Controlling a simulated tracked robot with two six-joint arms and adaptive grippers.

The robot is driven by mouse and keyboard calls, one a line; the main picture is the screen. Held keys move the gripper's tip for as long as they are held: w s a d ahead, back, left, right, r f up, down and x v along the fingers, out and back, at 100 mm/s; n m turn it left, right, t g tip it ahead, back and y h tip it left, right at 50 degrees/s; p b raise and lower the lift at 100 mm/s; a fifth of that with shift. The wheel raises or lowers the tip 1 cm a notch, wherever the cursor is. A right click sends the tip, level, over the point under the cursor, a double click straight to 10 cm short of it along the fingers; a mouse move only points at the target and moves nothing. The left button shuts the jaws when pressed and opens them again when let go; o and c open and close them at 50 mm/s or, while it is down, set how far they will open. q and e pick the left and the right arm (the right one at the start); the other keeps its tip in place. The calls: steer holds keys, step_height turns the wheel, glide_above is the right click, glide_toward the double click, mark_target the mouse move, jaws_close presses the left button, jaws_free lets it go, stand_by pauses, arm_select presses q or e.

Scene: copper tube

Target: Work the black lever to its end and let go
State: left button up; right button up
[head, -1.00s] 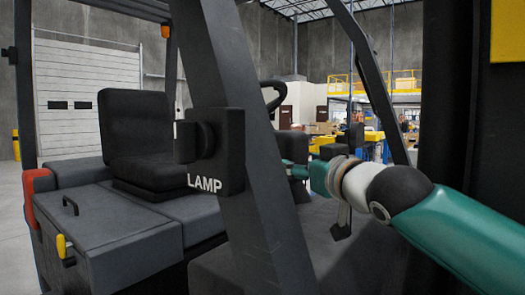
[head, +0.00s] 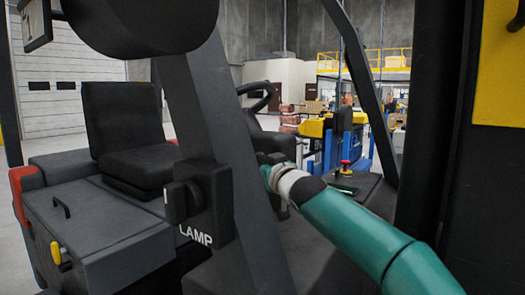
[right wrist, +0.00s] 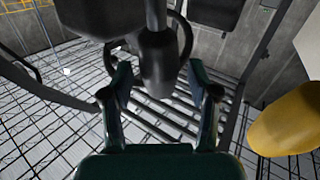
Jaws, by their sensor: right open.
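A black lever (right wrist: 160,65) with a thick, tapered grip shows in the right wrist view, in front of and between the two fingers of my right gripper (right wrist: 160,95). The fingers are apart and open; I cannot tell whether either touches the lever. In the head view my right arm reaches in from the lower right, and its gripper (head: 268,170) is largely hidden behind the slanted post. I cannot make out the lever clearly there. My left gripper is not in view.
A black switch box marked LAMP (head: 208,200) is on the slanted post (head: 225,140). Behind are a seat (head: 125,130) and steering wheel (head: 262,95). A red button (head: 345,166) is right of my arm. A yellow object (right wrist: 290,122) is beside the right wrist.

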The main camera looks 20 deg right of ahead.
steer(key=shift+w, duration=0.55)
steer(key=shift+a, duration=0.1)
jaws_close()
